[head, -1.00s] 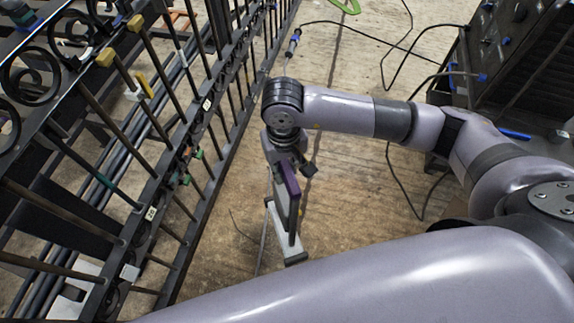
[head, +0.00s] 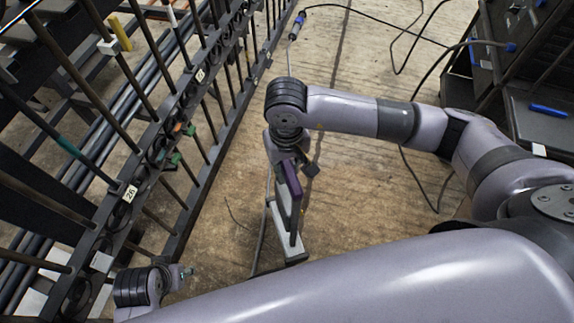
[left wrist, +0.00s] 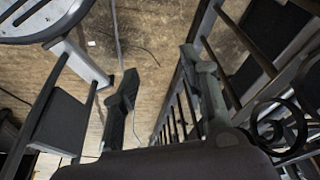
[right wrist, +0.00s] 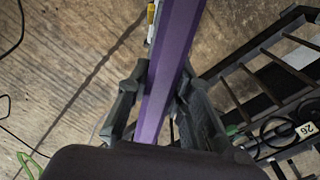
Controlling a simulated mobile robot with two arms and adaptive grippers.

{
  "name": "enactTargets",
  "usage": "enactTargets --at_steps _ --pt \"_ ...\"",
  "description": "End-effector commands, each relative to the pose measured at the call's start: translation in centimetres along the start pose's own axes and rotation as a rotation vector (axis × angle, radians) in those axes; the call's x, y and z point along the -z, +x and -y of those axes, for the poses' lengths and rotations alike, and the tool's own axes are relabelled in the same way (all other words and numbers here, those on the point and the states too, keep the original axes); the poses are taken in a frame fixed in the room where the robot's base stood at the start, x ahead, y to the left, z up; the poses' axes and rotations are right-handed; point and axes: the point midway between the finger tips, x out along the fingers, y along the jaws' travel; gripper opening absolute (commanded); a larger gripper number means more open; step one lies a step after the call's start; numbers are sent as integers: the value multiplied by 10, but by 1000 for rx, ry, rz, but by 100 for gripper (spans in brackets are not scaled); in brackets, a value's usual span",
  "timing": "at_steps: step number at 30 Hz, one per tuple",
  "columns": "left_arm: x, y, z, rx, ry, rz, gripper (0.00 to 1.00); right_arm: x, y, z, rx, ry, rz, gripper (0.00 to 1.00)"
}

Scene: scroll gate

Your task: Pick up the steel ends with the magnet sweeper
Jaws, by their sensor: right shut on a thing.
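The magnet sweeper (head: 289,190) has a purple handle and a pale grey lower body (head: 283,235). My right gripper (head: 291,160) is shut on it and holds it upright over the wooden floor. In the right wrist view its purple handle (right wrist: 170,80) runs between both fingers of my right gripper (right wrist: 157,85). My left gripper (head: 184,272) shows only partly in the head view, low beside the gate. In the left wrist view my left gripper (left wrist: 160,68) is open and empty between its fingers. I cannot make out the steel ends with certainty; thin dark curved lines lie on the floor.
A black iron scroll gate (head: 190,150), with a tag reading 26 (head: 130,193), fills the left, close to both grippers. A dark rack (head: 500,50) stands at the upper right. Black cables (head: 400,40) cross the floor. The floor strip (head: 335,215) right of the sweeper is mostly clear.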

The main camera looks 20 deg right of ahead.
Motion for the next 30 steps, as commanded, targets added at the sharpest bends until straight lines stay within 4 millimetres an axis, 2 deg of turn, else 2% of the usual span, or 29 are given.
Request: enactTargets --at_steps 3,14,23,30 --pt "1 -11 1 2 -1 -11 40 2 13 1 3 0 -5 0" --pt "3 -34 2 4 -3 -24 40 1 24 1 3 0 -5 0" --pt "1 -66 3 7 -5 -43 40 1 47 2 4 -1 -3 0" --pt "-2 -50 2 7 -4 -46 40 1 76 2 3 0 -4 0"
